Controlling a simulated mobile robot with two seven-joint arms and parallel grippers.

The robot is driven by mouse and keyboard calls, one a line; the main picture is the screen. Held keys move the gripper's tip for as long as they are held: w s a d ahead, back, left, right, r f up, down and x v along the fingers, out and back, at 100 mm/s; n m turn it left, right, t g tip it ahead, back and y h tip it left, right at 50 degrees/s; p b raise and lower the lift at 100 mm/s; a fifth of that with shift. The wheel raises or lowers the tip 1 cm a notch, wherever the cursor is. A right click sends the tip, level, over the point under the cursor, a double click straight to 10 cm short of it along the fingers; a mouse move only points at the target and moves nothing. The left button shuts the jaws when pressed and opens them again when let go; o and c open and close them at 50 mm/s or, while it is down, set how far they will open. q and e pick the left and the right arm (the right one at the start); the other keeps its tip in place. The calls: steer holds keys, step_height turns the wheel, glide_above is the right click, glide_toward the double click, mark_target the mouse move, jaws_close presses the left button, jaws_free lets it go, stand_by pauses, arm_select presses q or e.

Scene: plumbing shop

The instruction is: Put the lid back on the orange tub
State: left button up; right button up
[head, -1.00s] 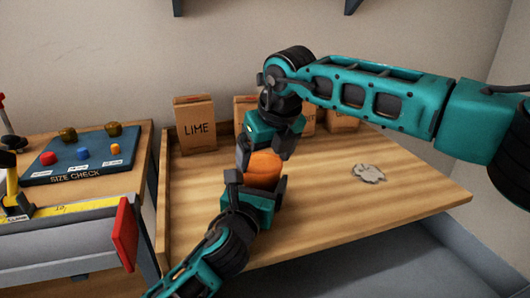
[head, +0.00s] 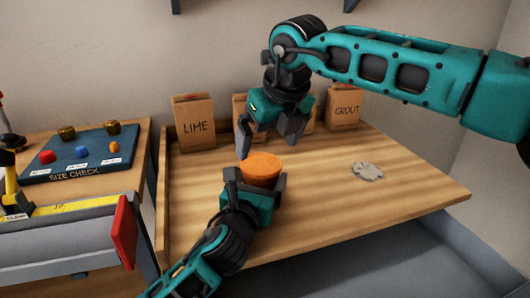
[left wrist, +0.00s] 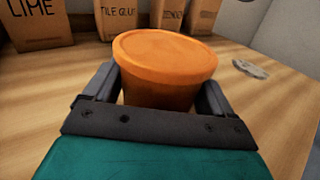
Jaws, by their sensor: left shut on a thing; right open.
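The orange tub (head: 262,175) stands upright on the wooden bench. In the left wrist view the tub (left wrist: 158,96) has an orange lid (left wrist: 165,54) lying flat across its top, covering the opening; I cannot tell whether it is pressed fully down. My left gripper (head: 256,188) is shut on the tub's sides, and its fingers (left wrist: 160,95) flank the tub in the left wrist view. My right gripper (head: 268,142) is open and empty, above and behind the tub, apart from the lid.
Boxes marked LIME (head: 195,122) and GROUT (head: 343,108) stand at the back with others between them. A crumpled grey thing (head: 367,171) lies right of the tub. A blue SIZE CHECK board (head: 72,158) is on the left table. The bench's right side is mostly clear.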

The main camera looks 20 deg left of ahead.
steer(key=v, duration=0.7)
arm_select(q)
steer(key=o, duration=1.3)
steer(key=s+p, duration=0.2)
steer(key=s, duration=1.1)
arm_select(e)
step_height(320, 180, up, 2)
